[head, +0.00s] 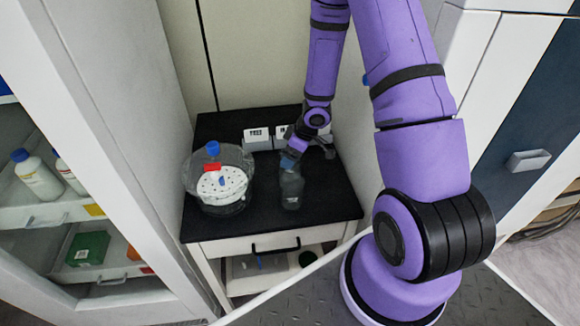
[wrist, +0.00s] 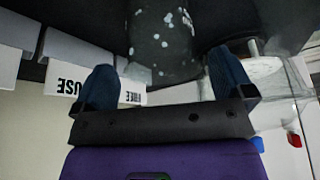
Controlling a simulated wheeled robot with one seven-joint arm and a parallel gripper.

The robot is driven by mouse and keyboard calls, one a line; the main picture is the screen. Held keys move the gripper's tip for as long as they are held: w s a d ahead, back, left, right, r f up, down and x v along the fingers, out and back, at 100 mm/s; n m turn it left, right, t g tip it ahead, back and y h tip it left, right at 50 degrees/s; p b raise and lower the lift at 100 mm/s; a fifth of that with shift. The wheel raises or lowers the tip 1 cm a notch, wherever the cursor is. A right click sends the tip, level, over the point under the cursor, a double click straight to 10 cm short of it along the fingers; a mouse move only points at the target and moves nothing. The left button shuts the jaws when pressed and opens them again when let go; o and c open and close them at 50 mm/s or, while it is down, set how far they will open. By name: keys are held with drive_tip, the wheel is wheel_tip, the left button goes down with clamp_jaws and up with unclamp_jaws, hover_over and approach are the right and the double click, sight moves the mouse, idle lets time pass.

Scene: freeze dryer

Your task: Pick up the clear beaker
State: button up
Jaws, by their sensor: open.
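The clear beaker (head: 291,188) stands upright on the black tabletop, right of the middle. It looks dark and see-through. My gripper (head: 303,157) is over the beaker's upper end, with one blue fingertip overlapping its rim in the head view. In the wrist view my gripper (wrist: 163,76) is open, with its blue fingers spread wide. The beaker (wrist: 160,38), with pale spots on its surface, shows ahead between the fingers and seems apart from both. Whether a finger touches the rim is hidden in the head view.
A round glass vessel (head: 219,205) with a white perforated disc and red and blue parts stands left of the beaker. White labelled boxes (head: 257,139) line the table's back. The black tabletop (head: 335,195) is bare right of the beaker. A white cabinet (head: 110,100) borders the left.

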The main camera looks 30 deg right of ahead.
drive_tip(key=shift+x, duration=1.7)
drive_tip(key=shift+s, duration=0.1)
drive_tip(key=c, duration=1)
drive_tip(key=shift+c, duration=0.2)
